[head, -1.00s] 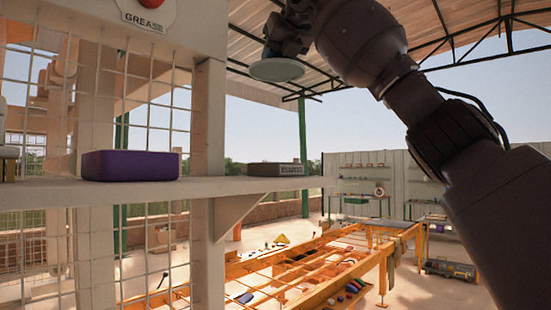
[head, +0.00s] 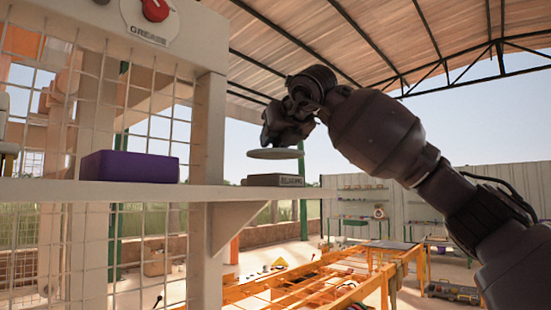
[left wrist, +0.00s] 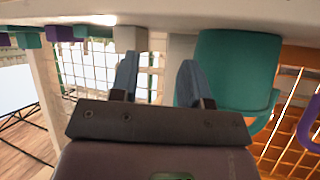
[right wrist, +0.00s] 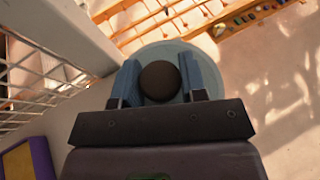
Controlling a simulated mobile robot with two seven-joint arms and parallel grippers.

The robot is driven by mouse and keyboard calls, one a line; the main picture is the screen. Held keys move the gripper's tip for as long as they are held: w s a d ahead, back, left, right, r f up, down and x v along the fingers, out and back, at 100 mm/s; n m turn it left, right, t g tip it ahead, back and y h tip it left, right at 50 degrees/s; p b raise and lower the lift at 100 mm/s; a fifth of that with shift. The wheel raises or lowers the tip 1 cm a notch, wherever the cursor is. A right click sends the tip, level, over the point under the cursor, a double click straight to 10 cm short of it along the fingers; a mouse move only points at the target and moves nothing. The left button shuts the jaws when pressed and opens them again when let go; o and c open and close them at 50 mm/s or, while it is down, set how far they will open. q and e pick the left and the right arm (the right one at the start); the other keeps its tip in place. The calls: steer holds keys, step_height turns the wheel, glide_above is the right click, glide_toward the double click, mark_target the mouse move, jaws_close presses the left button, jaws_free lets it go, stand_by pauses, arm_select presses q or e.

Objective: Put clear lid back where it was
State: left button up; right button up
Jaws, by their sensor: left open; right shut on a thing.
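The clear lid (head: 275,154) is a round, pale disc, level in the air in the head view. My right gripper (right wrist: 158,82) is shut on the lid's dark round knob. The lid's pale rim (right wrist: 197,62) shows around the fingers in the right wrist view. In the head view my right gripper (head: 284,135) is above a small grey labelled box (head: 274,180) at the shelf's right end, with a gap between lid and box. My left gripper (left wrist: 155,85) is open and empty in the left wrist view; the head view does not show it.
A purple block (head: 130,166) sits on the white shelf (head: 230,193). A wire mesh (head: 150,100) and a post stand behind it. A red knob (head: 155,9) with a label is above. A teal object (left wrist: 236,72) is beside my left gripper. Orange racks (head: 300,285) stand below.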

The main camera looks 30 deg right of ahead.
mark_target(276, 156)
arm_select(q)
steer(key=shift+s+f, duration=0.1)
steer(key=shift+f, duration=0.15)
arm_select(e)
steer(key=shift+f, duration=1.9)
arm_select(q)
steer(key=shift+f+b, duration=0.1)
steer(key=shift+b, duration=0.2)
arm_select(e)
steer(key=shift+f, duration=0.15)
arm_select(q)
steer(key=shift+w, duration=0.2)
arm_select(e)
steer(key=o, duration=1)
